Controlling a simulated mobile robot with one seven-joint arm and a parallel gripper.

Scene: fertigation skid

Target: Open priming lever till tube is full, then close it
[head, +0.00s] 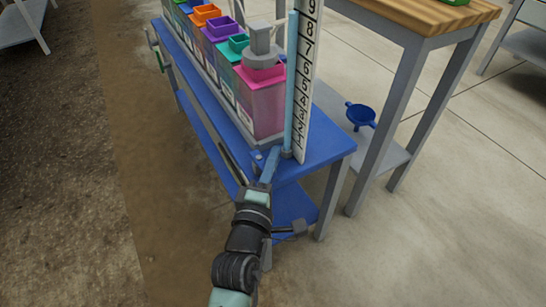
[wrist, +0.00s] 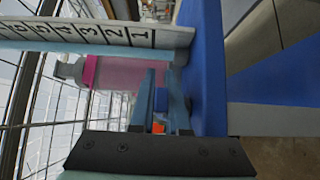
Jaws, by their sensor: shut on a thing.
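My gripper (head: 268,165) is at the near end of the blue bench, just below the foot of the sight tube. In the wrist view its two fingers (wrist: 162,100) stand close together, with a small orange-red piece (wrist: 158,127) between them. This seems to be part of the priming lever, which is mostly hidden by my gripper; its angle cannot be told. The upright tube (head: 291,80) looks light blue along nearly all its visible length, up to about the 9 mark. Its top is cut off. The white numbered scale (head: 306,75) stands beside it and also shows in the wrist view (wrist: 100,34).
Several coloured tanks stand in a row on the blue bench (head: 325,150); the nearest is pink (head: 262,105). The floor at the front right is clear.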

